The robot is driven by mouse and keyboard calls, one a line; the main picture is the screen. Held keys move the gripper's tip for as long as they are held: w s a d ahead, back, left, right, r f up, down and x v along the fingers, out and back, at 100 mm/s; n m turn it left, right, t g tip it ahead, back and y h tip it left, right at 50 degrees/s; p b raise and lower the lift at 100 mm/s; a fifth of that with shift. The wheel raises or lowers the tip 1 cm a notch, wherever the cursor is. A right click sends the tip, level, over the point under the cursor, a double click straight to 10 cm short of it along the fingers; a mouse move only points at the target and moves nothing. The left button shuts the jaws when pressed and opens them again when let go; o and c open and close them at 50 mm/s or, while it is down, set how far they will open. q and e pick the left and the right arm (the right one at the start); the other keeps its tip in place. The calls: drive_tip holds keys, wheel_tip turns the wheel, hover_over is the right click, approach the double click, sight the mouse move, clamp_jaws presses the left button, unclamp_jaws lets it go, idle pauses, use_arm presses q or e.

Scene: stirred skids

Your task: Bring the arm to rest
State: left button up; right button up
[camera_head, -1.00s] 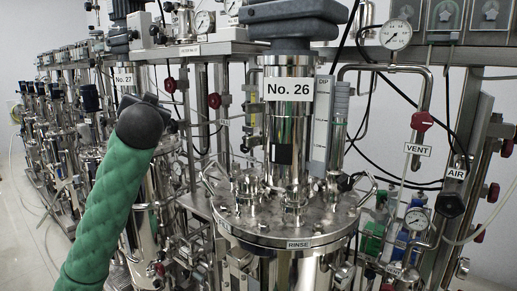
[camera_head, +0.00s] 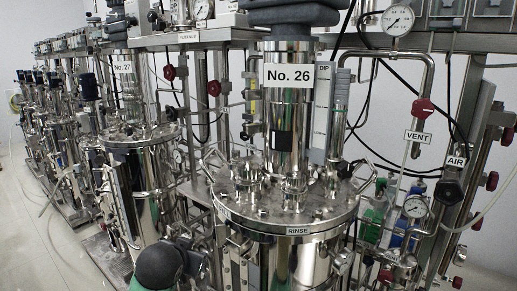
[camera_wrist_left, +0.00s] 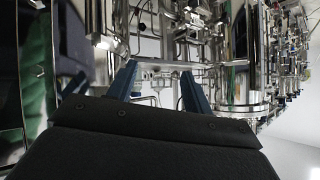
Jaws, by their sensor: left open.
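My left arm shows in the head view only as a dark end with a bit of green sleeve (camera_head: 160,266) at the bottom edge, left of centre. Its fingers are not visible there. In the left wrist view my left gripper (camera_wrist_left: 158,88) has its two blue fingers spread apart, with nothing between them. Beyond the fingers are metal pipes and frame bars. My right gripper is in neither view.
The steel vessel No. 26 (camera_head: 290,110) with its wide lid (camera_head: 262,215) stands in the middle. The vessel No. 27 (camera_head: 132,105) is to its left. A red VENT valve (camera_head: 422,108) and a gauge (camera_head: 398,20) are at right. Bare floor (camera_head: 30,235) lies at lower left.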

use_arm(q)
drive_tip(key=s+d+f+g, duration=0.2)
drive_tip(key=s+f+g, duration=0.2)
drive_tip(key=s+f, duration=1.2)
drive_tip(key=s+d+f+n+g+h, duration=0.1)
drive_tip(key=s+f+g, duration=0.3)
drive_tip(key=s+f, duration=1.2)
drive_tip(key=s, duration=0.2)
drive_tip(key=shift+s+d+n+g, duration=0.3)
drive_tip(key=shift+s+d+g, duration=0.05)
drive_tip(key=shift+d+g, duration=0.05)
